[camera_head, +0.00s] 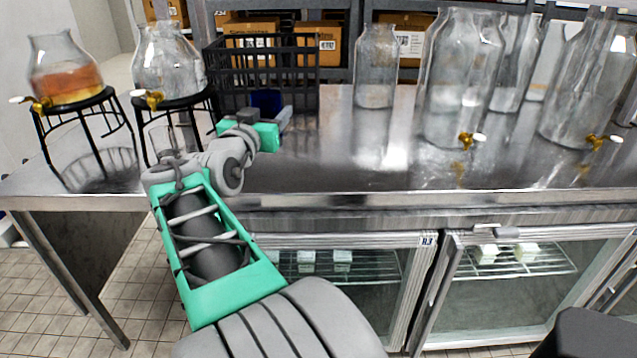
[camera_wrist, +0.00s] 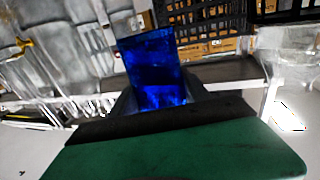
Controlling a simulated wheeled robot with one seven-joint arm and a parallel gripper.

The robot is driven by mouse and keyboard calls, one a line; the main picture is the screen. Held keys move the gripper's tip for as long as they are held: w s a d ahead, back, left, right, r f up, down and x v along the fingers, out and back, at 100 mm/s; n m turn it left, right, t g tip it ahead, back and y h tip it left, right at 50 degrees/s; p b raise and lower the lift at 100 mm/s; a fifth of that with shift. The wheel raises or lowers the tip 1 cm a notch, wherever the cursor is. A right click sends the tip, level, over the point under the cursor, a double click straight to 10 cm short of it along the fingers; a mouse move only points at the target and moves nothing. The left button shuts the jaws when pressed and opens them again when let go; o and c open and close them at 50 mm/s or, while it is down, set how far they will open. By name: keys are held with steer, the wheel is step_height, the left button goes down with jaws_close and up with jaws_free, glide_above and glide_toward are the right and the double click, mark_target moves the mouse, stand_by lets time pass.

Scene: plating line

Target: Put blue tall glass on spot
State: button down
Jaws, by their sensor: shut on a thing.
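The blue tall glass (camera_wrist: 153,66) is a deep blue, see-through tumbler and stands out from my gripper (camera_wrist: 158,98) in the wrist view. My gripper is shut on the glass, with a finger on each side of its lower part. In the head view my gripper (camera_head: 283,119) is above the steel counter (camera_head: 330,170), in front of the black crate. A small part of the blue glass (camera_head: 266,101) shows behind my wrist there; the rest is hidden. I cannot make out a marked spot in either view.
A black crate (camera_head: 262,66) stands behind my gripper. Two glass dispensers on black stands, one with amber drink (camera_head: 66,78), are at the left. Several clear jars (camera_head: 462,85) stand at the right. Bare counter lies between.

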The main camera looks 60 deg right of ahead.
steer(key=s+d+f, duration=0.2)
steer(key=d+f, duration=0.2)
steer(key=s+d+f, duration=0.2)
steer(key=d+f, duration=0.2)
steer(key=s+d+f, duration=0.2)
steer(key=d+f, duration=0.2)
steer(key=d, duration=0.1)
steer(key=shift+s+f, duration=0.1)
steer(key=shift+f, duration=0.1)
steer(key=shift+f+b, duration=0.3)
steer(key=c, duration=0.5)
jaws_free()
steer(key=shift+a, duration=0.1)
steer(key=shift+r+p, duration=0.3)
steer(key=shift+p, duration=0.1)
steer(key=b+v, duration=0.1)
steer(key=v, duration=1.1)
steer(key=shift+f, duration=0.15)
